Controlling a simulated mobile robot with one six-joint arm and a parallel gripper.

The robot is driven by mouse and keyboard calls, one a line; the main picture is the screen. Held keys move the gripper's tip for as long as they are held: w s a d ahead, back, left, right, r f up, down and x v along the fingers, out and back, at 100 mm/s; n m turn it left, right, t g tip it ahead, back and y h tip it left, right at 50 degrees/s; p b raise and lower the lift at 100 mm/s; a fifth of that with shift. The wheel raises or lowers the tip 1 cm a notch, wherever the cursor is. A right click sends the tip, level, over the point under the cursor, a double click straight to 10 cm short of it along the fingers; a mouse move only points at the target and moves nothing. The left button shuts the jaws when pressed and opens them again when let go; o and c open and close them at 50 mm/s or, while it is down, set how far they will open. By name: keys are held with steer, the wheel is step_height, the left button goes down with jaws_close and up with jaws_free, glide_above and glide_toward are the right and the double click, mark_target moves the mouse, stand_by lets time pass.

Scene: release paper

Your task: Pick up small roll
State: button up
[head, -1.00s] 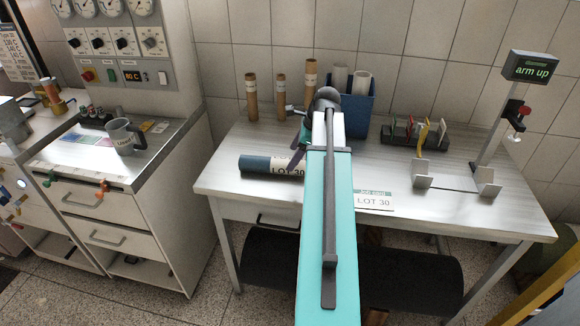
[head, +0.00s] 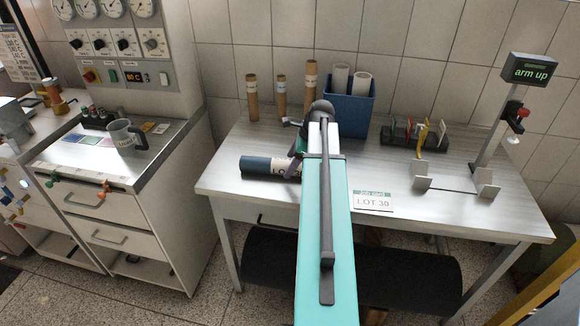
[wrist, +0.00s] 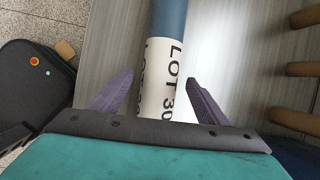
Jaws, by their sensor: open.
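The small roll (head: 262,165) lies on its side on the table, dark blue with a white label reading LOT 30. In the wrist view the roll (wrist: 168,22) runs up the picture, and its labelled part lies between the two purple fingers. My gripper (wrist: 158,92) is open, with one finger on each side of the roll and a visible gap to each. Whether the fingers are above the roll or level with it, I cannot tell. In the head view my arm hides the roll's right end and most of my gripper (head: 297,160).
A job card (head: 372,201) reading LOT 30 lies right of my arm. Brown tubes (head: 252,98) and a blue bin (head: 348,108) stand at the back. A cradle stand (head: 455,187) with an "arm up" display (head: 530,70) is at the right. A large dark roll (head: 400,285) is below the table.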

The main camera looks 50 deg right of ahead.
steer(key=shift+w+f, duration=0.25)
steer(key=shift+f, duration=0.35)
steer(key=shift+a, duration=0.1)
steer(key=c, duration=1.6)
steer(key=shift+o, duration=0.2)
steer(key=shift+r, duration=0.2)
steer(key=shift+r+b, duration=0.4)
steer(key=shift+r, duration=0.7)
steer(key=s+d+r+b, duration=0.1)
steer(key=s+d, duration=0.1)
steer(key=s, duration=0.5)
steer(key=s+d+r+b, duration=0.1)
steer(key=s+b, duration=0.1)
steer(key=s, duration=0.6)
steer(key=shift+s+d+r, duration=0.25)
steer(key=shift+d, duration=0.1)
